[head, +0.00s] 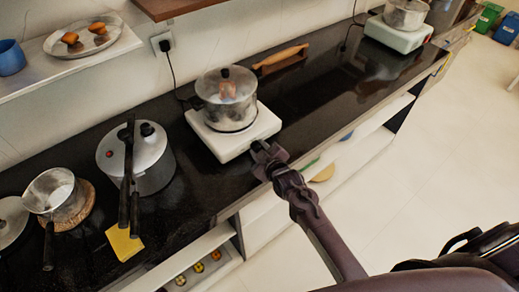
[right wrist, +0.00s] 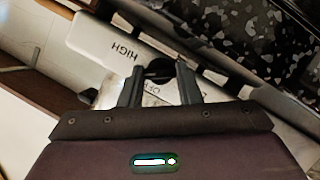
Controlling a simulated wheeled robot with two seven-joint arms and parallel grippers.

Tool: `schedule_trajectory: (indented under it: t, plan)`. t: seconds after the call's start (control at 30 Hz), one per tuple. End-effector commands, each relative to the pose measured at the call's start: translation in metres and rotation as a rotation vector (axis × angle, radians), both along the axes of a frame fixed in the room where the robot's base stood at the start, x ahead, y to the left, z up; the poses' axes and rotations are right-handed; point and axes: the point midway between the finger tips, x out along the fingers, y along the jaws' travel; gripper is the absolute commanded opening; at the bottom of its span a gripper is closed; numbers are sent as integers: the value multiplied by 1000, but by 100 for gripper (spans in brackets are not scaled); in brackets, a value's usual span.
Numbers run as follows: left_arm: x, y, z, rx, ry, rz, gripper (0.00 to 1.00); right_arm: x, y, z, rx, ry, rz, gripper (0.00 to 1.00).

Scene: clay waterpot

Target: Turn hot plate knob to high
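The white hot plate (head: 236,140) sits on the black counter with a lidded steel pot (head: 227,98) on it. My right gripper (head: 266,154) is at its front right corner. In the right wrist view, the two fingers of that gripper (right wrist: 159,72) are apart, one on each side of the dark round knob (right wrist: 158,68). I cannot tell whether they touch it. The word HIGH is printed to the left of the knob. A partly hidden label, apparently OFF, is just below it, between the fingers. The knob's pointer cannot be made out. My left gripper is not in view.
A pressure cooker (head: 135,158), an open saucepan (head: 57,194) and a yellow sponge (head: 124,242) stand left of the hot plate. A wooden rolling pin (head: 281,57) lies behind it. A second hot plate (head: 398,36) is farther right. The counter between the two hot plates is mostly clear.

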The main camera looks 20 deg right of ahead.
Motion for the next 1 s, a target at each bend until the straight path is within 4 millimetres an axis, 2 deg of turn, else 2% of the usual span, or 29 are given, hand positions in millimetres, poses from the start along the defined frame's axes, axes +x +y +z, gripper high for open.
schedule_trajectory:
  t: [0.1,0.37,1.0]
  plan:
    - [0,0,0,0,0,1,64,0,0,0,0,1,1,8]
    - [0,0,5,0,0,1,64,0,-1,1,38,16,1,8]
    - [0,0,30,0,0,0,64,1,-4,2,438,162,0,8]
